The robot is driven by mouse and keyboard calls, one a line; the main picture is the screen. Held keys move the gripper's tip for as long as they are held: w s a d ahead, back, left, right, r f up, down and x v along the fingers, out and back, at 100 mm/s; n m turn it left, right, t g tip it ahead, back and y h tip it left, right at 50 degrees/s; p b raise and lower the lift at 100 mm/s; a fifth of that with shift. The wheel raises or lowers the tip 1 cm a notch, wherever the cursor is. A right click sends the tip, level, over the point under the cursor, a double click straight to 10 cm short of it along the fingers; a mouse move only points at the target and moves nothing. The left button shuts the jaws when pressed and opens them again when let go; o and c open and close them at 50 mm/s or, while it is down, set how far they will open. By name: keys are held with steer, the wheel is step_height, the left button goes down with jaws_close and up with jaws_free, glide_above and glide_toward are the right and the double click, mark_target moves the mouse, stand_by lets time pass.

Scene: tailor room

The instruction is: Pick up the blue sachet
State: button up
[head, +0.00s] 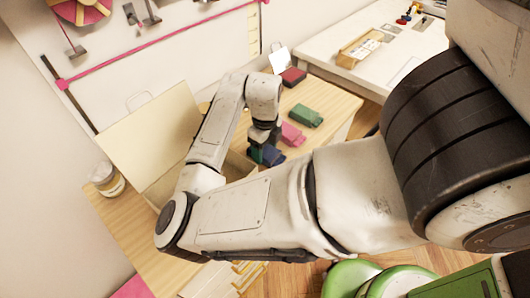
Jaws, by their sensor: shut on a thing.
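The blue sachet (272,157) is at the end of my arm, over the wooden table (338,101), beside the pink sachet (292,134). My gripper (263,149) points down and is shut on the blue sachet. My arm and gripper hide part of the sachet and the table around it. I cannot tell whether the sachet still touches the tabletop.
A case with a raised cream lid (152,141) stands left of my arm, near a jar (107,180). A white table (392,62) is at the back right; green stools (350,277) stand below.

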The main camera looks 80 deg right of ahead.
steer(key=c, duration=0.4)
steer(key=shift+r, duration=0.15)
